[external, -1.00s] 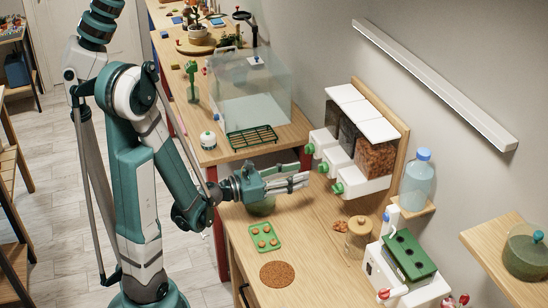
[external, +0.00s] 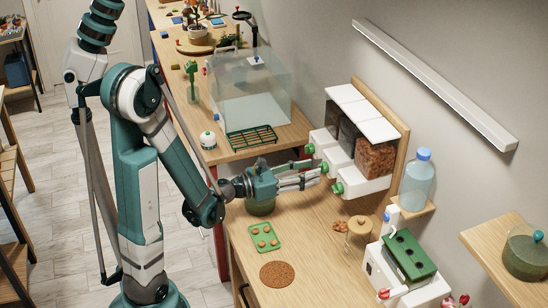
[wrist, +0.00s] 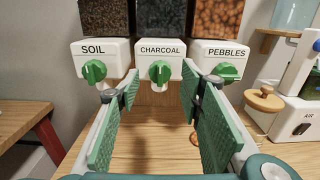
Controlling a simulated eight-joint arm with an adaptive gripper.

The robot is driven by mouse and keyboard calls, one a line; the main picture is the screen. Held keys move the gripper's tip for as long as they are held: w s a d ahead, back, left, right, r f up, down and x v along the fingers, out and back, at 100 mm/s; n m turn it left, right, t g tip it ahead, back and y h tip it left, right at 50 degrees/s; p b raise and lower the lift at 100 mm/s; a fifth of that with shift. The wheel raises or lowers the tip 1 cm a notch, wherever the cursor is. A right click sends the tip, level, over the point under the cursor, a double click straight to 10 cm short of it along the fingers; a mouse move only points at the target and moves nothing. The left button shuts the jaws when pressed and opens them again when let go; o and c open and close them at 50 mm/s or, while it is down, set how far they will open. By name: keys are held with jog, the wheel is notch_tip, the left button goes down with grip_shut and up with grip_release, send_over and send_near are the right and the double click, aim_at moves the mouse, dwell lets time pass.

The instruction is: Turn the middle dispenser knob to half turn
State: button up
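The middle dispenser, labelled CHARCOAL (wrist: 160,50), is a white box with a green knob (wrist: 159,71) on its front; the knob's grip looks roughly upright. In the wrist view the knob sits between and beyond the fingertips of my gripper (wrist: 159,93). The fingers are spread apart with nothing between them. In the external view my gripper (external: 318,176) is level with the dispenser fronts, its tips close to the middle knob (external: 325,168). I cannot tell if they touch it.
The SOIL knob (wrist: 94,71) and PEBBLES knob (wrist: 215,73) flank the middle one, close to the fingers. Below on the wooden bench are a green tray (external: 265,238), a cork mat (external: 277,274) and a lidded jar (external: 360,236). A water bottle (external: 417,182) stands at right.

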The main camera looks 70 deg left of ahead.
aim_at(322, 168)
jog(key=shift+w, duration=1.75)
jog(key=c, duration=0.9)
